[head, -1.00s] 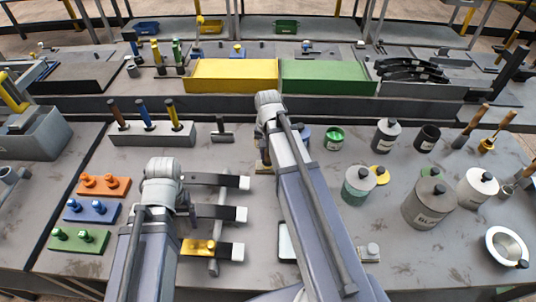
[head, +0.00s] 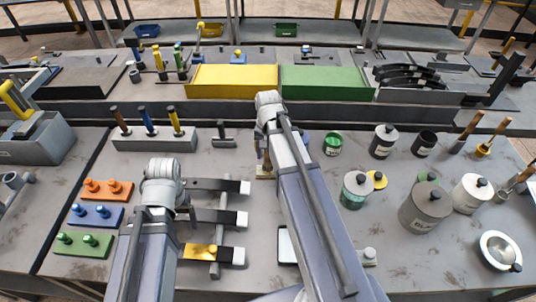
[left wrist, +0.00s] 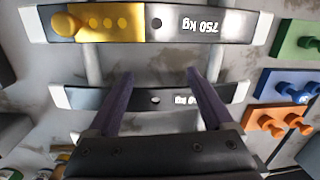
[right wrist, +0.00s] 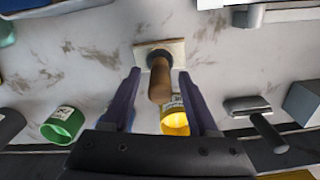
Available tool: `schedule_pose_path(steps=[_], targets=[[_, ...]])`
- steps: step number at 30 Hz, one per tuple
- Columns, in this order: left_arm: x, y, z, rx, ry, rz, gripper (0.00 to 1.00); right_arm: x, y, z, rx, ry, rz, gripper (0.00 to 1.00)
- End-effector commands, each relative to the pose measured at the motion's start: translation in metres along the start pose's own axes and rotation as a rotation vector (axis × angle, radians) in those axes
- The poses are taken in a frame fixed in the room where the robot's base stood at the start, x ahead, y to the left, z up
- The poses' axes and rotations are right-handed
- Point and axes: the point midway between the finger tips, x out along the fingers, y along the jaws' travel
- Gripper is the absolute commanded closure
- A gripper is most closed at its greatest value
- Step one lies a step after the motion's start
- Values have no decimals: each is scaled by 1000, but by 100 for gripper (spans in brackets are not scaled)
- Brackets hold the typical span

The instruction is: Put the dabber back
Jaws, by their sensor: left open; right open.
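A tool with a brown wooden handle (right wrist: 160,85) and a pale square base (right wrist: 150,47) looks like the dabber. It stands on the bench in the right wrist view; in the head view only part of the base (head: 264,172) shows beside my right arm. My right gripper (right wrist: 160,76) is open, its fingers on either side of the handle, not closed on it. My left gripper (left wrist: 160,75) is open and empty above the middle spring bar (left wrist: 150,97) of a rack.
A yellow tin (right wrist: 174,118) and a green tin (right wrist: 63,124) stand near the tool. A T-shaped tool (right wrist: 262,120) lies to the right in that view. Canisters (head: 424,205) and a funnel (head: 500,250) occupy the right bench. Colored peg plates (head: 95,215) lie left.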

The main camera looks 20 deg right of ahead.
Motion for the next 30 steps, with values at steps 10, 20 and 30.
schedule_pose_path(steps=[10, 20, 30], targets=[[-60, -6, 4, 2, 0, 0, 15, -61, 0, 0, 0, 0, 0, 40], [-95, -9, 6, -1, 0, 1, 15, -95, 0, 0, 0, 0, 0, 40], [-94, -9, 6, -1, 0, 1, 15, -95, -24, 41, -156, -2, 16, 40]])
